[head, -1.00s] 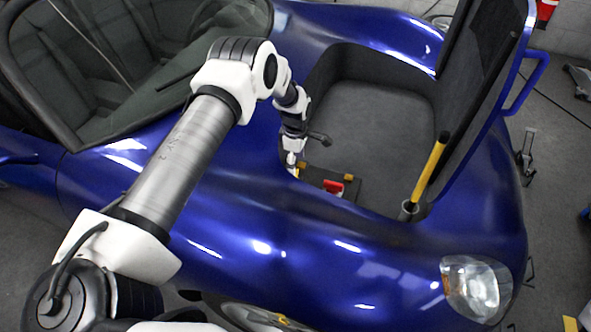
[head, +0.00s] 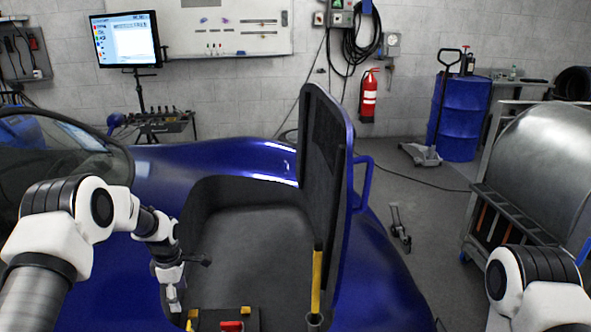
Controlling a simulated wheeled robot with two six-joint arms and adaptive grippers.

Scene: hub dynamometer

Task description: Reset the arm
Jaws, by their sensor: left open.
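My left arm (head: 70,215) comes in from the left and bends down over the blue car's open compartment (head: 250,255). My left gripper (head: 175,303) points down at the compartment's near left side, beside a dark block with yellow and red parts (head: 231,325). It is open, with nothing seen between its fingers. The block is cut off by the bottom edge. My right arm (head: 535,285) shows at the lower right only as a white and black joint. Its gripper is out of view.
The raised lid (head: 328,150) stands upright at the compartment's right, with a yellow-handled rod (head: 317,280) before it.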

